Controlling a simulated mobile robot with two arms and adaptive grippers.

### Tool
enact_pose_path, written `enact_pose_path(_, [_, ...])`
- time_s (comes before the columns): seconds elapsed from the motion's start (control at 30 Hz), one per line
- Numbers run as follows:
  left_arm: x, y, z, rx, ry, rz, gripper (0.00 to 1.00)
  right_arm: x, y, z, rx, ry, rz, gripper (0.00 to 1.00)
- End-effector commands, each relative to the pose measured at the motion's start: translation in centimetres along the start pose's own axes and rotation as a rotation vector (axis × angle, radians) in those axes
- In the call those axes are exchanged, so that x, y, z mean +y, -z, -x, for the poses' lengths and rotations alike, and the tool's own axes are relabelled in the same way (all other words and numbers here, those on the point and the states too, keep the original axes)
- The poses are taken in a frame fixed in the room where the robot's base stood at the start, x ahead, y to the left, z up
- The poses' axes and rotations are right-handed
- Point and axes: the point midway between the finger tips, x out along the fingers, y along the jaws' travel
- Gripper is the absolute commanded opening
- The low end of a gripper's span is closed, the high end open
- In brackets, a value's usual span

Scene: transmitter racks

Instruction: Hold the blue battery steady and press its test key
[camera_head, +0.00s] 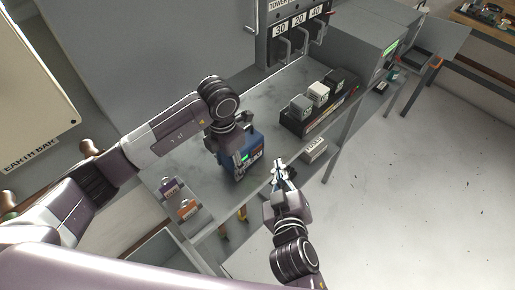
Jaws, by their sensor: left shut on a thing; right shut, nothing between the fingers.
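The blue battery (246,157) stands on the grey bench, with a small green lit display on its near face. My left gripper (238,138) is shut on the top of the battery, and its fingers partly cover the battery. My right gripper (277,166) is shut and empty, just right of the battery near the bench's front edge. A gap seems to show between its tips and the battery. The test key is too small to make out for certain.
A black rack (320,117) with several small modules stands right of the battery. A small white labelled block (314,150) lies in front of it. Purple (171,187) and orange (187,209) tagged items sit at the left. Switch handles (283,47) are behind.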

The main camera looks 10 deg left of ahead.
Motion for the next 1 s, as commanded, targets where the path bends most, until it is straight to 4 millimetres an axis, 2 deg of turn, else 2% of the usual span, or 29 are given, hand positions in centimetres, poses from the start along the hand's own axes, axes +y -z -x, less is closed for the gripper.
enact_pose_path(0.33, [0.1, -0.1, 0.1, -0.002, -0.002, 0.002, 0.0, 0.0, 0.0, 0.0, 0.0, 0.0, 0.0, 0.0])
enact_pose_path(0.37, [0.1, -0.1, 0.1, -0.002, -0.002, 0.002, 0.47, 0.0, 0.0, 0.0, 0.0, 0.0, 0.0, 0.0])
enact_pose_path(0.53, [0.1, 0.0, 0.1, -0.001, -0.002, 0.002, 0.66, 0.0, 0.0, 0.0, 0.0, 0.0, 0.0, 0.0])
enact_pose_path(0.83, [0.1, 0.0, 0.2, -0.001, -0.001, 0.001, 0.67, 0.0, 0.0, 0.0, 0.0, 0.0, 0.0, 0.0])
enact_pose_path(1.0, [0.2, -0.1, 2.1, -0.004, -0.003, 0.002, 0.67, 0.0, 0.0, 0.0, 0.0, 0.0, 0.0, 0.0])
